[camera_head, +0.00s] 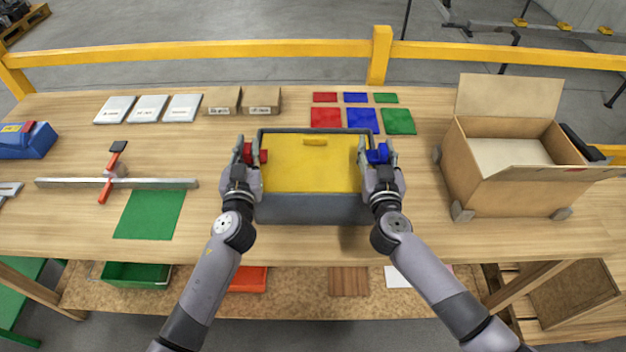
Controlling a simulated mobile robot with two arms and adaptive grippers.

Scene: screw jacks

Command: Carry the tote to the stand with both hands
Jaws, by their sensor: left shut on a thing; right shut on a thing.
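The tote is a dark grey box (312,209) with a yellow inside or lid surface (310,165), in the middle of the head view over the wooden table. My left gripper (250,153) is shut at its left side, by a red handle piece (263,156). My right gripper (375,153) is shut at its right side, by a blue handle piece (379,154). A shadow falls below the tote's right front; I cannot tell how far it is above the table. I cannot identify the stand with certainty.
An open cardboard box (520,165) stands at the right. Red, blue and green squares (362,118) lie behind the tote. A yellow rail (200,53) runs behind the table.

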